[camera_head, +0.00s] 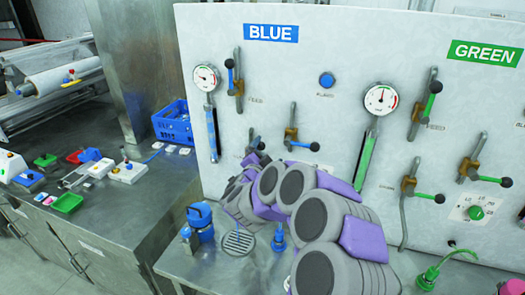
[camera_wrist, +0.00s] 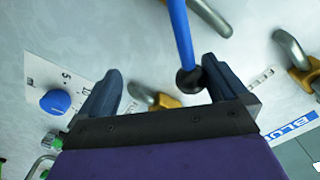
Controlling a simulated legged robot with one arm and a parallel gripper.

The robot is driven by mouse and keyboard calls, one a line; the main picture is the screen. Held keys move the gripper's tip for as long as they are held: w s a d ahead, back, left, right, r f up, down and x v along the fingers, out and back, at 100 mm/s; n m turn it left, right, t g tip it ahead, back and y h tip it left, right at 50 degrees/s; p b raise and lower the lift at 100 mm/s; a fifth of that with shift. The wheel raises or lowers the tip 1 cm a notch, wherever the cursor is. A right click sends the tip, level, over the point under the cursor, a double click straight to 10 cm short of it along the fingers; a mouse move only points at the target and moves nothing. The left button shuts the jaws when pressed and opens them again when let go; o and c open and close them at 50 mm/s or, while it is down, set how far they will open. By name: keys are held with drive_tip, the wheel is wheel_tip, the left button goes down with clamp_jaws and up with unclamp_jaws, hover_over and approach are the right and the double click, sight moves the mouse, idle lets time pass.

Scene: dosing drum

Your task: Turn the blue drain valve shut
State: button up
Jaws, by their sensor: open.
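In the wrist view a blue valve handle (camera_wrist: 180,30) comes in from the top edge and ends in a black knob (camera_wrist: 189,82). My gripper (camera_wrist: 162,88) is open. The black knob lies between its two fingers in the picture, close to the right finger; I cannot tell whether they touch. In the head view a valve (camera_head: 253,141) low on the blue side, probably the drain valve, is partly hidden behind my arm. My gripper is hidden there by the arm links. The handle's label cannot be read.
The blue feed valve (camera_head: 237,82) and another blue-handled valve (camera_head: 292,134) are nearby on the panel. A blue dial (camera_wrist: 55,102) shows left in the wrist view. A blue bottle-like fitting (camera_head: 200,218) and a drain grate (camera_head: 239,243) are on the bench below.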

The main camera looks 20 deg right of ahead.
drive_tip(key=shift+s+d+f+b, duration=0.15)
drive_tip(key=shift+d+f+b, duration=0.1)
drive_tip(key=shift+f, duration=0.15)
drive_tip(key=shift+s+d+f+b, duration=0.1)
drive_tip(key=shift+f+b, duration=0.1)
drive_tip(key=shift+f, duration=0.2)
drive_tip(key=shift+s+d+f+b, duration=0.15)
drive_tip(key=shift+f+b, duration=0.25)
drive_tip(key=shift+f, duration=0.2)
drive_tip(key=shift+s+d+f+b, duration=0.15)
drive_tip(key=shift+f+b, duration=0.2)
drive_tip(key=shift+f, duration=0.35)
wheel_tip(320, 180, down, 2)
drive_tip(key=shift+b, duration=0.55)
drive_tip(key=shift+w+a+r+p, duration=0.25)
drive_tip(key=shift+w+r+p, duration=0.1)
drive_tip(key=shift+r+p, duration=0.25)
drive_tip(key=shift+a, duration=0.1)
